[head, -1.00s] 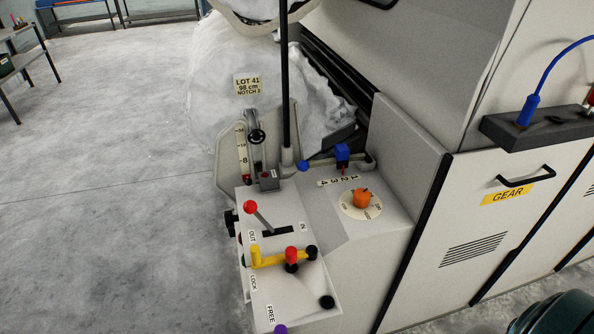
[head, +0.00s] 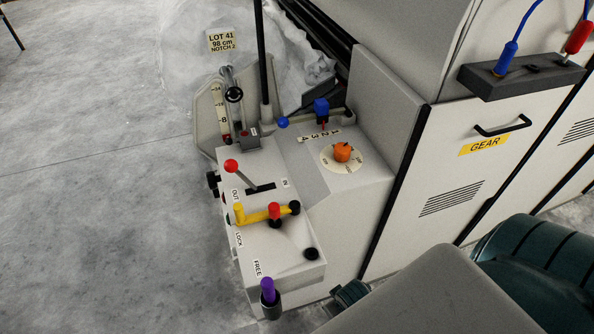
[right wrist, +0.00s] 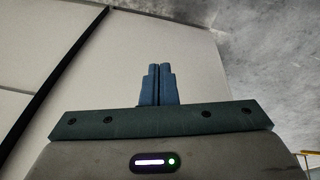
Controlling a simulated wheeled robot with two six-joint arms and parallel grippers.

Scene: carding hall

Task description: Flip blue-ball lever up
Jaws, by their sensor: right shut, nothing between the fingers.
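The blue ball (head: 282,122) sits at the left end of a thin grey lever rod. My right arm reaches in at the lower right of the head view, in front of the machine and well away from the ball. In the right wrist view my right gripper (right wrist: 157,68) is shut and empty, with a pale panel and grey floor beyond it. The blue ball is not in that view. My left gripper is not in view.
The control box holds a red-ball lever (head: 232,166), a yellow handle (head: 262,214), an orange knob (head: 343,152) and a purple-tipped handle (head: 268,290). A black upright post (head: 263,60) stands just behind the blue ball.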

